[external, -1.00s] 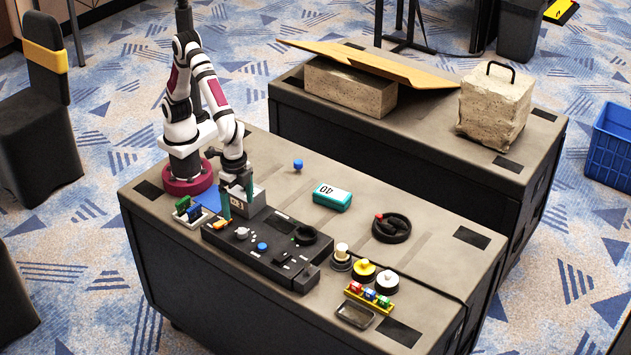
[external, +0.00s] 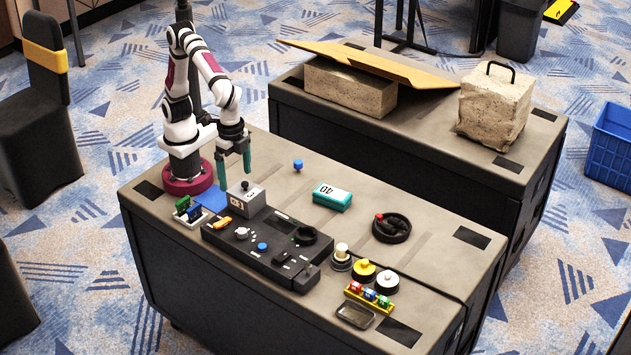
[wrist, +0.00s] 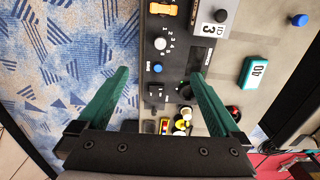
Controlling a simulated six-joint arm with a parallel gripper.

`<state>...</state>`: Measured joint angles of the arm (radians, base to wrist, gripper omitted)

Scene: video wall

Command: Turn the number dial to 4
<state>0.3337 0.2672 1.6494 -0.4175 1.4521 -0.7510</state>
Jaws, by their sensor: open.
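A white round knob (external: 242,233) with a row of printed digits beside it sits on the black control panel (external: 225,242); it also shows in the wrist view (wrist: 160,43). Its pointing direction is too small to tell. A grey box (external: 258,203) with a black knob (external: 244,184) on top stands at the panel's back edge. In the wrist view, my gripper's fingers (wrist: 159,75) are spread wide.
The panel also carries an orange switch (external: 222,222), a blue button (external: 262,247) and a black ring (external: 306,235). A teal box marked 40 (external: 332,197) and a blue knob (external: 298,165) are behind. Yellow and white round pieces stand at right.

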